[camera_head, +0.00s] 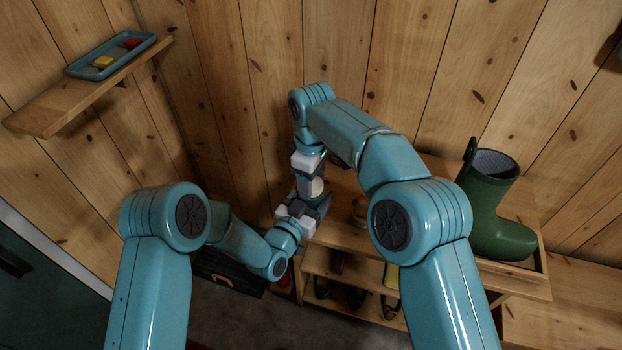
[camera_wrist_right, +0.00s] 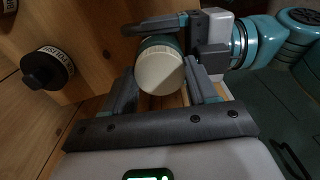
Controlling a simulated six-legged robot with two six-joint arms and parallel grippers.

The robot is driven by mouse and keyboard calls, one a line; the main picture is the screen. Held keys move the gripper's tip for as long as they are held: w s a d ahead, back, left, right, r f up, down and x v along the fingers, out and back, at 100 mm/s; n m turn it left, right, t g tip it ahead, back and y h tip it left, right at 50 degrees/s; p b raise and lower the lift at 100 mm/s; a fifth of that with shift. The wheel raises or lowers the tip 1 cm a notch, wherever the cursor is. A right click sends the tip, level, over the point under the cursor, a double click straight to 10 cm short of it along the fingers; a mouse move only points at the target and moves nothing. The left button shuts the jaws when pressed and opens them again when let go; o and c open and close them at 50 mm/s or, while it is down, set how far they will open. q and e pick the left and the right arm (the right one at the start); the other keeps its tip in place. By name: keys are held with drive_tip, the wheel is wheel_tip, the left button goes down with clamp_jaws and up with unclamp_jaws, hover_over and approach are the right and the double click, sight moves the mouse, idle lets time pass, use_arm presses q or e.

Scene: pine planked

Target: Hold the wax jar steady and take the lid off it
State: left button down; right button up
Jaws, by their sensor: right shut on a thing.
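The wax jar (camera_wrist_right: 162,42) shows a dark green body and a round cream lid (camera_wrist_right: 160,72) in the right wrist view. The cream lid also shows small in the head view (camera_head: 317,187). My right gripper (camera_wrist_right: 162,88) reaches in from above, with one finger on each side of the lid, shut on it. It also shows in the head view (camera_head: 311,182). My left gripper (camera_head: 308,205) is just below; in the right wrist view its fingers (camera_wrist_right: 172,38) lie around the jar body, which seems gripped. Whether the lid is still seated cannot be told.
A wooden bench (camera_head: 510,282) with shoes on its lower shelf stands at the right, a green boot (camera_head: 490,210) on top. A dark labelled tin (camera_wrist_right: 46,70) is near the jar. A wall shelf (camera_head: 60,105) holds a blue tray (camera_head: 110,58).

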use_arm(q)
drive_tip(key=shift+w+a, duration=0.1)
drive_tip(key=shift+a, duration=0.05)
use_arm(e)
drive_tip(key=n, duration=0.5)
drive_tip(key=shift+n, duration=0.3)
drive_tip(key=n, duration=0.2)
drive_tip(key=shift+n, duration=0.4)
drive_tip(key=n, duration=0.7)
drive_tip(key=shift+n, duration=0.4)
drive_tip(key=n, duration=0.5)
drive_tip(key=shift+r, duration=0.1)
drive_tip(key=n, duration=0.5)
drive_tip(key=shift+n, duration=0.4)
